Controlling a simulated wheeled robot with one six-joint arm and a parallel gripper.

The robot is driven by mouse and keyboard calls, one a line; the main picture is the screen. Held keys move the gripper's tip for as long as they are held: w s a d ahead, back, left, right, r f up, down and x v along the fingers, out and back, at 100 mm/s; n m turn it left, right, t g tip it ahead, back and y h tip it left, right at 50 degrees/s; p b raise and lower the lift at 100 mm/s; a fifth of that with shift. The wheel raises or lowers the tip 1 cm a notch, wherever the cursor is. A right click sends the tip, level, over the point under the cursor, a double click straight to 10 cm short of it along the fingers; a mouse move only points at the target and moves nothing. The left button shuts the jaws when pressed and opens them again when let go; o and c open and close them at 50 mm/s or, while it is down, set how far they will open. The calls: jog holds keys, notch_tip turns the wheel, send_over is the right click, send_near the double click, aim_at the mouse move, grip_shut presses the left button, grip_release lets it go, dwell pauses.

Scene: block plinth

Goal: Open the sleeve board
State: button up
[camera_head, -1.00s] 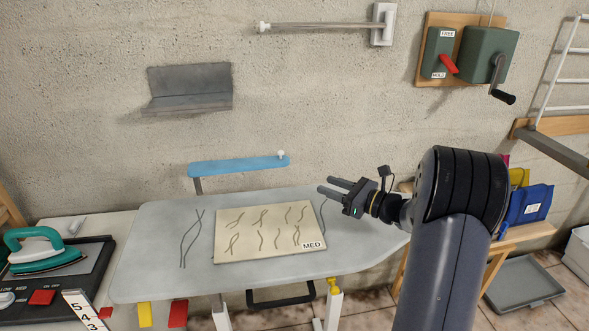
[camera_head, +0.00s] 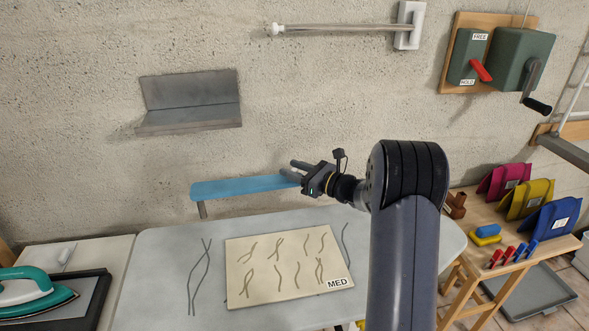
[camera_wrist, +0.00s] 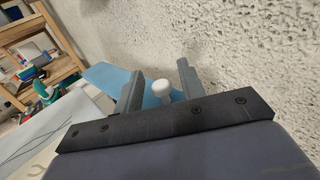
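The sleeve board (camera_head: 240,187) is a narrow blue board above the back edge of the grey ironing board (camera_head: 160,265), lying along the wall. Its right end is hidden behind my gripper in the head view. In the wrist view its blue surface (camera_wrist: 112,78) runs away to the left. A white knob (camera_wrist: 162,90) at its end shows between my fingers. My gripper (camera_head: 296,169) is at the right end of the sleeve board. Its two fingers (camera_wrist: 160,88) are open on either side of the knob, with a gap visible on both sides.
A beige mat marked MED (camera_head: 285,270) lies on the ironing board. A teal iron (camera_head: 30,293) stands at the left. A wooden rack (camera_head: 500,235) with coloured pouches stands at the right.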

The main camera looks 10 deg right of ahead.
grip_shut()
dwell(0.4)
